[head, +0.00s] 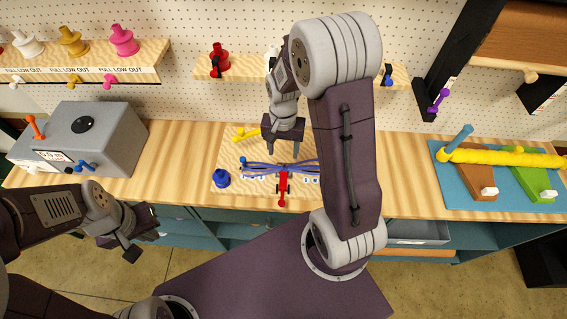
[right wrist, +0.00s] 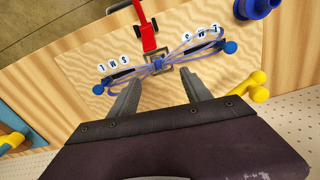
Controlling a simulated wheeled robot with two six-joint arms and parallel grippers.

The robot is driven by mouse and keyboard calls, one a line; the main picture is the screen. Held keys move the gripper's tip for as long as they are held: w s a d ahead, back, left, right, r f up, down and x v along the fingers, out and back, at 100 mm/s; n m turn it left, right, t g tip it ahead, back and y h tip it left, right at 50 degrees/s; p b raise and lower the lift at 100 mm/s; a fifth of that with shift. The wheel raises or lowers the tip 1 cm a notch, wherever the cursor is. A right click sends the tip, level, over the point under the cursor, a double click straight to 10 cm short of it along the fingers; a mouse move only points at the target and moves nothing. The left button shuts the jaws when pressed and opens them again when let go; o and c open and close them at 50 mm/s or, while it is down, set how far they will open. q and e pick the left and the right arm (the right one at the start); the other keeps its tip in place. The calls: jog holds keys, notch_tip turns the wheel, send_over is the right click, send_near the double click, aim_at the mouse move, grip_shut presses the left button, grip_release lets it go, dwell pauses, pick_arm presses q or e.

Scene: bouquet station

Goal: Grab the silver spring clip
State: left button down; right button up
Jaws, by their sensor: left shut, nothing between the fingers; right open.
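A small grey metal piece with a squared outline (right wrist: 166,63), which may be the silver spring clip, sits at the middle of a blue strand bundle (right wrist: 185,51). I cannot make it out clearly in the head view, where the bundle (head: 262,166) lies on a wooden board. My right gripper (head: 286,152) is open and empty, pointing down just behind the bundle. In the right wrist view its fingers (right wrist: 163,80) are spread to either side of the metal piece, short of it. My left gripper (head: 136,246) is shut and empty, off the table's front edge at lower left.
A red lever (head: 283,186) stands in front of the bundle. A blue knob (head: 221,178) and a yellow peg (head: 246,134) are near the board's left side. A grey box (head: 84,137) is at left, a blue mat (head: 459,186) at right. A shelf with spools (head: 218,60) hangs behind.

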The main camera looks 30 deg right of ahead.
aim_at(284, 164)
jog(key=shift+s+a+f, duration=0.1)
jog(key=shift+a+f, duration=0.2)
jog(key=shift+f, duration=0.4)
jog(key=shift+w+d+f, duration=0.15)
jog(key=shift+d+f, duration=0.1)
jog(key=shift+f, duration=0.4)
jog(key=shift+w+d+f, duration=0.1)
jog(key=shift+d+f, duration=0.1)
jog(key=shift+f, duration=0.4)
jog(key=shift+d+f, duration=0.15)
jog(key=shift+d, duration=0.15)
jog(key=shift+f+p, duration=0.25)
jog(key=shift+p, duration=0.1)
jog(key=f, duration=0.3)
jog(key=shift+s+a+f+p, duration=0.25)
jog(key=shift+a+f+p, duration=0.15)
jog(key=shift+w+f, duration=0.1)
jog(key=shift+f, duration=0.2)
jog(key=shift+d+f, duration=0.1)
jog(key=shift+d, duration=0.2)
jog(key=c, duration=0.9)
pick_arm(q)
jog(key=shift+w+d+r, duration=0.1)
jog(key=shift+d+r, duration=0.05)
jog(key=shift+r, duration=0.6)
pick_arm(e)
jog(key=shift+a, duration=0.15)
grip_shut()
